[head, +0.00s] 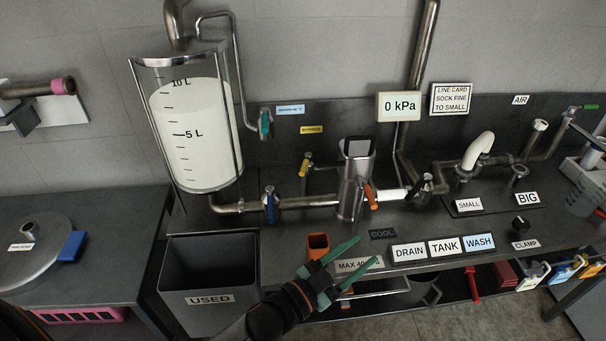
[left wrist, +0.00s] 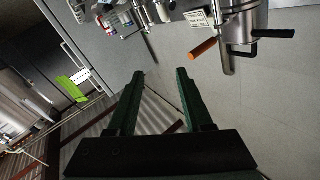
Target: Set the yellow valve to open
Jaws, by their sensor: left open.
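The yellow valve (head: 305,165) shows in the head view as a small yellow handle on a thin pipe, below a yellow label (head: 312,130) on the dark back panel. It is too small to tell its setting for sure. My left gripper (head: 366,252), with green fingers, is open and empty. It is in front of the counter edge, nearer to me and to the right of the yellow valve, and apart from it. The left wrist view shows its two spread fingers (left wrist: 161,75) with nothing between them. I cannot make out the yellow valve there. My right gripper is not in view.
A blue-handled valve (head: 270,204) is left of the yellow one. A steel cylinder (head: 353,180) with an orange handle (head: 370,195) is to the right. The clear tank (head: 192,135) stands left, above the grey USED bin (head: 208,272). An orange cup (head: 317,246) is near my gripper.

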